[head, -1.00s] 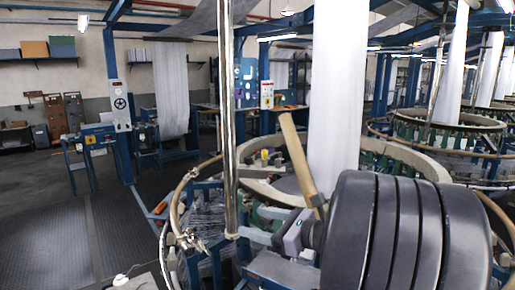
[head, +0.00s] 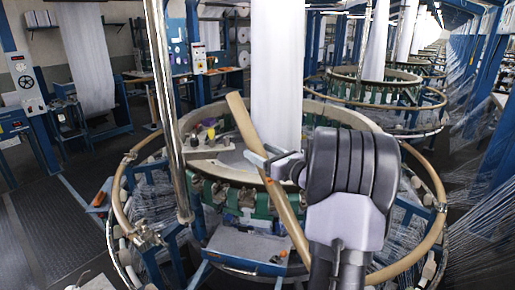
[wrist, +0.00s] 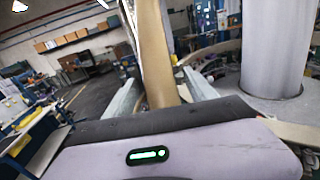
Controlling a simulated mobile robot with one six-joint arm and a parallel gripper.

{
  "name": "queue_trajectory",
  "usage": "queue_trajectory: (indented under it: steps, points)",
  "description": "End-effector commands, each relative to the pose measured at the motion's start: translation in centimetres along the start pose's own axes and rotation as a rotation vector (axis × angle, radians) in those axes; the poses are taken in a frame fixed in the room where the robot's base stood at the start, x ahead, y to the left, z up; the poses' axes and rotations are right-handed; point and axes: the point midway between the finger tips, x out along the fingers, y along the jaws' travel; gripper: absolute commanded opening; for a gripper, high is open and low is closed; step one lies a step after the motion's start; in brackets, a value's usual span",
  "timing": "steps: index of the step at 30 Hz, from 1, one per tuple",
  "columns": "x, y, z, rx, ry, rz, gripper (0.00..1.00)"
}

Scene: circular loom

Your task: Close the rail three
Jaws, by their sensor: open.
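A tan rail bar (head: 262,163) leans across the loom in the head view, its upper end to the left and its lower end near the front of the ring. I cannot read a number on it. My gripper (head: 262,168) is at the bar's middle, jaws open. In the wrist view the bar (wrist: 157,50) stands between my two grey fingers (wrist: 160,97); whether they touch it is unclear. The curved tan rail around the loom shows a left section (head: 122,200) and a right section (head: 431,195). My arm hides part of the front.
A shiny upright pole (head: 165,110) stands left of the bar. A white fabric tube (head: 277,70) rises from the loom's centre behind my gripper. Blue frames and a control box (head: 24,75) are at the left. Dark floor (head: 70,225) is free at the left.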

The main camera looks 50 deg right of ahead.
Motion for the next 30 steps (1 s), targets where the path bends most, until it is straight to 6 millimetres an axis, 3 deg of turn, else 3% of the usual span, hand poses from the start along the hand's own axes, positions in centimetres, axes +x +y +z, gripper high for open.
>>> queue_trajectory:
  steps: [5,13,23,30]
  points:
    - [1.7,0.0,0.0,0.0,0.0,0.001,0.65]
    - [2.0,0.0,0.0,0.001,0.0,0.001,0.65]
    - [1.9,0.0,0.0,0.0,0.0,0.001,0.02]
    - [1.9,0.0,-0.1,-0.001,0.001,0.001,0.0]
